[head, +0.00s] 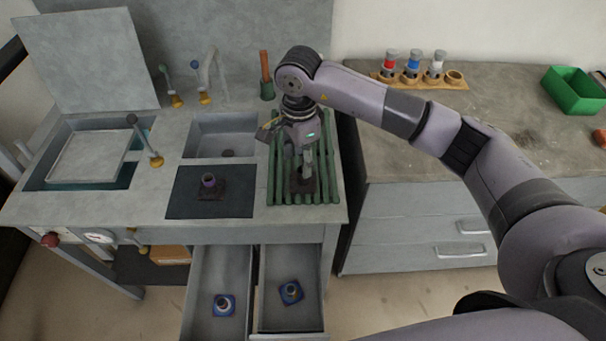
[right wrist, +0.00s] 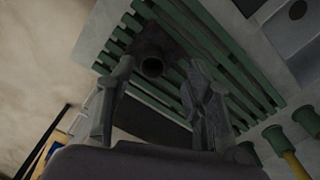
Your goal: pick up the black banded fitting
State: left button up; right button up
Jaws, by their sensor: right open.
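A dark fitting on a square base (head: 303,185) sits on the green slatted rack (head: 329,190). In the right wrist view this fitting (right wrist: 152,66) shows its round, hollow end, on the green slats (right wrist: 240,66). I cannot make out a band on it. My right gripper (head: 306,165) points down over it and partly hides it in the head view. In the right wrist view the gripper's fingers (right wrist: 158,84) are open, with the fitting beyond and between their tips. A second dark fitting with a purplish band (head: 208,181) stands on the dark panel to the left. My left gripper is not in view.
A sink (head: 226,137) and taps are left of the rack. Two open drawers below hold blue-based fittings (head: 223,304) (head: 291,291). An orange-handled item in a green holder (head: 266,78) stands behind. The right counter holds a bottle rack (head: 420,80) and green bin (head: 574,92).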

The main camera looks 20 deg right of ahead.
jog(key=f, duration=0.1)
jog(key=f+p, duration=0.1)
jog(key=f, duration=0.2)
jog(key=shift+s+d+f+p, duration=0.25)
jog(key=shift+s+p, duration=0.05)
jog(key=shift+s, duration=0.1)
jog(key=shift+f, duration=0.35)
jog(key=shift+c, duration=0.2)
grip_shut()
